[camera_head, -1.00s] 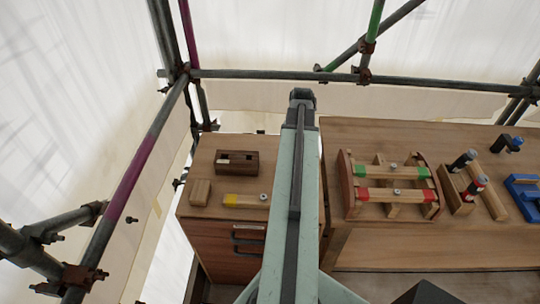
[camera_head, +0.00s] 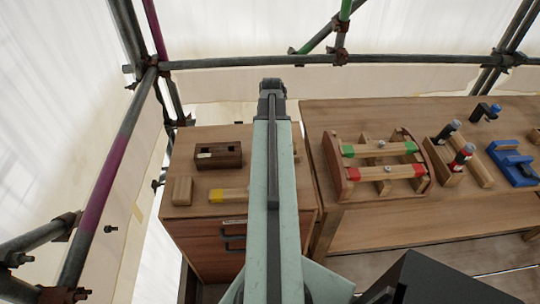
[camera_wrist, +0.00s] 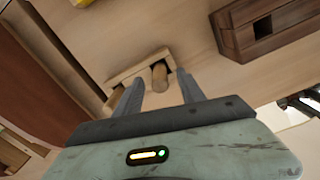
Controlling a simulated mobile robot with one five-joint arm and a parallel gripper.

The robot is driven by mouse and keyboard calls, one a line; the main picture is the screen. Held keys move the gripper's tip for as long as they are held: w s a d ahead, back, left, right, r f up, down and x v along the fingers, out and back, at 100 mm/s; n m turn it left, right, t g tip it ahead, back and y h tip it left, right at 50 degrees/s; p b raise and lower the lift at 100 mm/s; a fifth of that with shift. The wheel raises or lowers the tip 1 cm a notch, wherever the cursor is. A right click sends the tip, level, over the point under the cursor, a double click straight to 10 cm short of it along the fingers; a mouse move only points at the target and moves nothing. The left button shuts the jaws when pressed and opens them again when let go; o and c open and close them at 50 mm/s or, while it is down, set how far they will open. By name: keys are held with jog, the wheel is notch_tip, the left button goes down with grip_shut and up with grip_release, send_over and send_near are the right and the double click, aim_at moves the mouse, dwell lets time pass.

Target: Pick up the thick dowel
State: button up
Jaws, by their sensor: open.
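In the wrist view a light wooden dowel (camera_wrist: 160,77), apparently the thick one, projects from a pale wooden holder (camera_wrist: 130,66) on the wooden worktop. A second, thinner-looking dowel end (camera_wrist: 115,98) lies left of it, partly behind a finger. My gripper (camera_wrist: 157,78) is open, with its two fingers on either side of the thicker dowel. No contact shows, and I cannot tell the height gap. In the head view my arm hides the gripper and most of this spot; only a small wooden bit (camera_head: 297,148) shows right of the arm.
A dark brown block with a square hole (camera_wrist: 263,28) sits close by at upper right; the head view shows it too (camera_head: 218,155). A small wooden block (camera_head: 182,191) and a yellow-ended bar (camera_head: 228,196) share the cabinet top. A red-and-green-marked frame (camera_head: 380,160) stands on the right table.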

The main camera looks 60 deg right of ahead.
notch_tip(320, 180, down, 3)
jog(key=shift+f+b, duration=0.15)
jog(key=shift+b, duration=0.85)
jog(key=shift+r, duration=0.2)
grip_shut()
jog(key=shift+r+p, duration=0.5)
jog(key=shift+p, duration=0.25)
jog(key=r+p, duration=0.3)
jog(key=shift+s+r, duration=0.15)
jog(key=shift+s, duration=0.1)
jog(key=s+d, duration=0.1)
jog(key=s, duration=1.4)
jog(key=shift+s+d+r+p, duration=0.2)
jog(key=shift+r+p, duration=0.15)
jog(key=shift+p, duration=0.1)
